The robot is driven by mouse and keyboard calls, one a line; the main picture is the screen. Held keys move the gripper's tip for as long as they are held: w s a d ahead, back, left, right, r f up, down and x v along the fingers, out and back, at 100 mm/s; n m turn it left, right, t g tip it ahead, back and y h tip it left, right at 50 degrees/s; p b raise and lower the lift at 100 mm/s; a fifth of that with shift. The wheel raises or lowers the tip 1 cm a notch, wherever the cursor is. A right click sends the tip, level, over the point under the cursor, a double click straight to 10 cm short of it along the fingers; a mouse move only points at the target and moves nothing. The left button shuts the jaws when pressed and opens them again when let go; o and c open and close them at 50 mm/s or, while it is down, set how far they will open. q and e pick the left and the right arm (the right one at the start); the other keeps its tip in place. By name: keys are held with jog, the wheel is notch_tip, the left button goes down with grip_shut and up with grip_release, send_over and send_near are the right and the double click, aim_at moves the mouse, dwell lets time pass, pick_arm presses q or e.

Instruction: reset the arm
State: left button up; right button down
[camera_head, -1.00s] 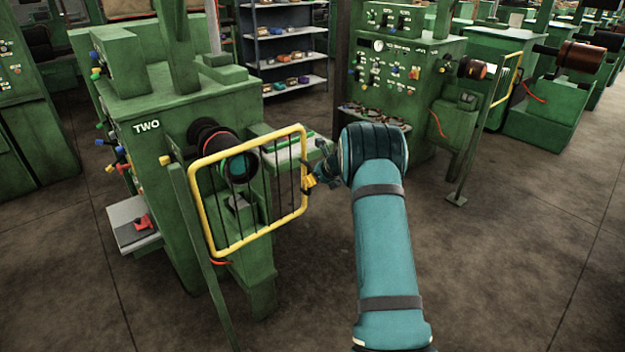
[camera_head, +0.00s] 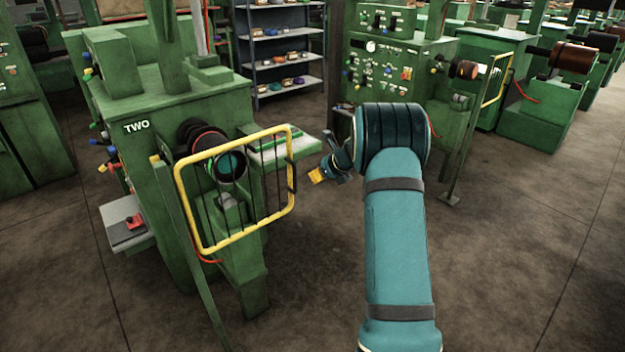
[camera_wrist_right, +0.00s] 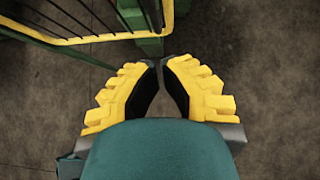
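My right arm (camera_head: 395,240) comes in from the bottom right of the head view. Its right gripper (camera_head: 317,175) has yellow fingers and is just right of the yellow guard frame (camera_head: 291,205), apart from it. In the right wrist view the fingertips of the right gripper (camera_wrist_right: 162,63) come together with nothing seen between them. The guard frame (camera_wrist_right: 110,36) and its black bars show at the top left there. The frame stands in front of the dark round spindle (camera_head: 225,158) of the green machine marked TWO (camera_head: 160,105). My left gripper is not in view.
A second green machine (camera_head: 385,65) stands behind my right arm, with its own yellow guard (camera_head: 497,80). A shelf (camera_head: 282,40) with small items is at the back. A grey tray (camera_head: 122,222) juts from the left machine. Bare floor (camera_head: 510,240) lies to the right.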

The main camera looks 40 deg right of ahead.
jog(key=v, duration=0.3)
jog(key=shift+s+d+r, duration=0.1)
jog(key=shift+s+d, duration=0.05)
jog(key=w+a+f+m+y, duration=0.1)
jog(key=a+f+m, duration=0.45)
jog(key=a, duration=0.35)
jog(key=a+f+m+y+b, duration=0.1)
jog(key=a+f+m, duration=0.4)
jog(key=a+m, duration=0.3)
jog(key=w+a+f+m+y, duration=0.1)
jog(key=a+f+m, duration=0.5)
jog(key=a, duration=0.4)
jog(key=s+a+f+m+g, duration=0.3)
jog(key=s+a+f+m, duration=0.2)
jog(key=s+a+m, duration=0.4)
jog(key=s+a+f+m+g+b, duration=0.1)
jog(key=s+a+f+m+g, duration=0.3)
jog(key=s+a+m, duration=0.6)
jog(key=s+a+f, duration=0.1)
jog(key=s+a, duration=0.1)
jog(key=s, duration=0.2)
jog(key=shift+y, duration=0.3)
jog(key=shift+s+a, duration=0.1)
